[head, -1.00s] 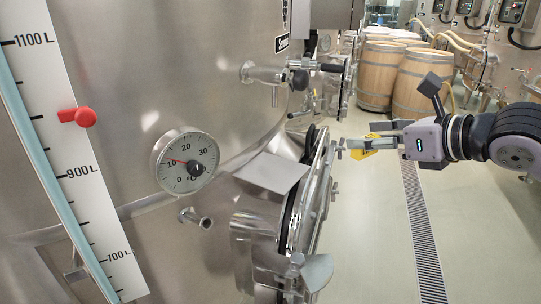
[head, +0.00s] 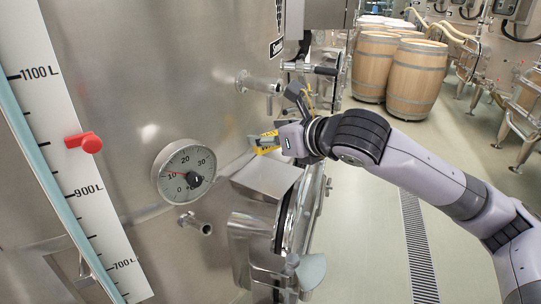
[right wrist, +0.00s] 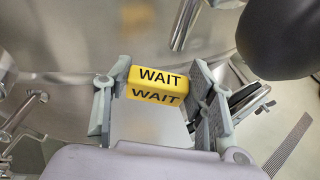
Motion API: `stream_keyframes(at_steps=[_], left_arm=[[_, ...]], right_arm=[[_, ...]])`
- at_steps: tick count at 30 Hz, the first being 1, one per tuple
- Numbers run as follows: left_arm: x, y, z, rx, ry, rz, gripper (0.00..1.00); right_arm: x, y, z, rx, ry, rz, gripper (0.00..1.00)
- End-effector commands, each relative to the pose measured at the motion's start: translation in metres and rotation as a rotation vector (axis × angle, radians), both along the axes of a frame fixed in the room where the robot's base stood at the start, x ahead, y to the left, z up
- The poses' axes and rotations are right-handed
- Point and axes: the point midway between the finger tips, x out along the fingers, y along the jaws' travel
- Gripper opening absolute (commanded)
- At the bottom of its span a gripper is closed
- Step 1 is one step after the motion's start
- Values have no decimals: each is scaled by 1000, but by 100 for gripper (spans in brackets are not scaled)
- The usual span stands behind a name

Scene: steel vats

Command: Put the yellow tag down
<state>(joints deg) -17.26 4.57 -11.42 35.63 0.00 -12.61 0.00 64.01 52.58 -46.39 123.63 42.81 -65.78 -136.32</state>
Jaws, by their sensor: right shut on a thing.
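The yellow tag (right wrist: 158,85) is a folded block with "WAIT" printed on two faces. In the right wrist view it sits between the two fingers of my right gripper (right wrist: 157,88), which is shut on it. In the head view the tag (head: 266,150) is at the gripper's (head: 264,142) tip, in front of the steel vat (head: 120,120). It is right of the round temperature gauge (head: 184,171). It appears just above a flat steel plate (head: 270,178) that juts from the vat; I cannot tell whether they touch. My left gripper is not in view.
The open round vat hatch (head: 295,225) stands below my right arm. A valve with a handle (head: 310,68) and a pipe stub (head: 195,223) stick out of the vat. Wooden barrels (head: 416,80) stand behind. The floor at right is clear around a drain grate (head: 418,245).

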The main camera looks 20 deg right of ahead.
Motion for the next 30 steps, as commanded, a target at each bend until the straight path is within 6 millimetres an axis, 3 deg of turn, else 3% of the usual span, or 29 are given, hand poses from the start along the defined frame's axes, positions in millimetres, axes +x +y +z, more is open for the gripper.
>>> stream_keyframes(at_steps=[1,7,13,26,27,30], left_arm=[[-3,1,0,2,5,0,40],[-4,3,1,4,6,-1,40],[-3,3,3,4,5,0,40],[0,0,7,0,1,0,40],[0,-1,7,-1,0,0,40],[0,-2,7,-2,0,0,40]], right_arm=[[-1,-3,-14,-3,12,-4,27],[-1,-3,-29,-3,7,-4,27],[-2,-3,-59,-2,10,-3,27],[1,0,-65,-3,5,-3,27],[1,0,-66,-3,5,-3,51],[1,0,-66,-2,6,-3,58]])
